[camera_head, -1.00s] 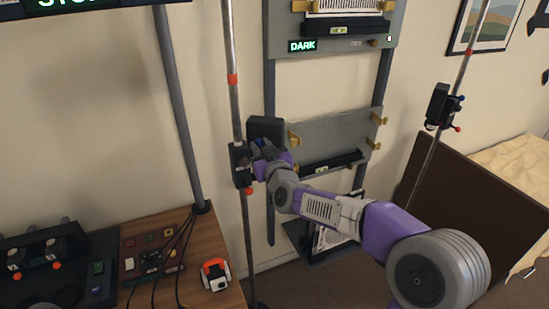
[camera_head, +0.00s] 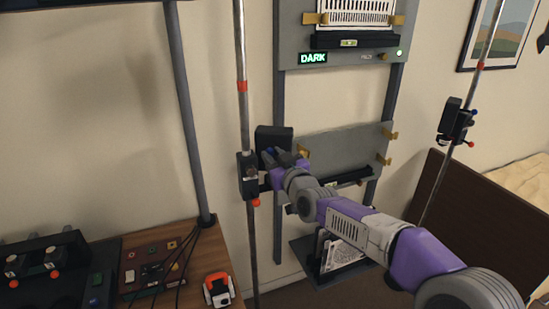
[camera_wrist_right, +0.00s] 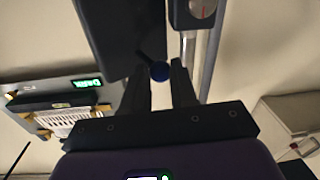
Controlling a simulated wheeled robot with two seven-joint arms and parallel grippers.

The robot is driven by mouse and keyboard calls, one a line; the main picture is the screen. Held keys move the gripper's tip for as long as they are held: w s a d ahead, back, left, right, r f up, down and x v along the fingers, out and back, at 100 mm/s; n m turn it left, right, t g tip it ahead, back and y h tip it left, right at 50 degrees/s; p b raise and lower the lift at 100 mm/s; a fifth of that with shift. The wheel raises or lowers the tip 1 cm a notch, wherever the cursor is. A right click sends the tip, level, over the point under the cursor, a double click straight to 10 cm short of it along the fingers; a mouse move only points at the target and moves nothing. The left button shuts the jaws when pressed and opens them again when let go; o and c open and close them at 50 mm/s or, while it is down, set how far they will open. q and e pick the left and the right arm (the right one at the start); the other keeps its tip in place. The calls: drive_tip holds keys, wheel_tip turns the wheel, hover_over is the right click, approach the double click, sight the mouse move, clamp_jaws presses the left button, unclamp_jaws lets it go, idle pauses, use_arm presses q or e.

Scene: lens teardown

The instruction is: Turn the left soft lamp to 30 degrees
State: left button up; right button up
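The left soft lamp has a black clamp body (camera_head: 248,176) on the left metal pole and a dark flat head (camera_head: 273,138) to its right. My right gripper (camera_head: 268,160) is at the lamp, just right of the clamp. A dial with a red mark (camera_wrist_right: 202,8) is on the clamp. My left gripper is out of view.
A grey rack with a "DARK" display (camera_head: 313,58) and a lower panel (camera_head: 345,150) stands behind the arm. A second lamp clamp (camera_head: 455,122) is on the right pole. A wooden desk (camera_head: 205,250) with controls and an orange-white device (camera_head: 217,290) is at lower left.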

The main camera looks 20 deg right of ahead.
drive_tip(key=o, duration=0.4)
drive_tip(key=shift+o, duration=0.2)
drive_tip(key=s+d, duration=0.1)
drive_tip(key=s, duration=0.6)
drive_tip(key=shift+s, duration=0.25)
drive_tip(key=shift+d, duration=0.1)
drive_tip(key=s+a+f+m+g, duration=0.1)
drive_tip(key=a+f+g, duration=0.15)
drive_tip(key=f, duration=0.85)
drive_tip(key=s+a+f+m+g, duration=0.1)
drive_tip(key=f+g, duration=0.2)
drive_tip(key=f, duration=0.9)
drive_tip(key=a+f+m+g, duration=0.1)
drive_tip(key=f+g, duration=0.2)
drive_tip(key=f, duration=0.8)
drive_tip(key=s+a+f+m+g, duration=0.1)
drive_tip(key=s+a+f+g, duration=0.2)
drive_tip(key=s+f, duration=0.8)
drive_tip(key=s+a+f+m+g+y, duration=0.1)
drive_tip(key=s+f+g, duration=0.5)
drive_tip(key=s+f, duration=0.6)
drive_tip(key=s+a+m, duration=0.1)
drive_tip(key=s+a, duration=0.1)
drive_tip(key=s, duration=0.1)
drive_tip(key=shift+f, duration=0.3)
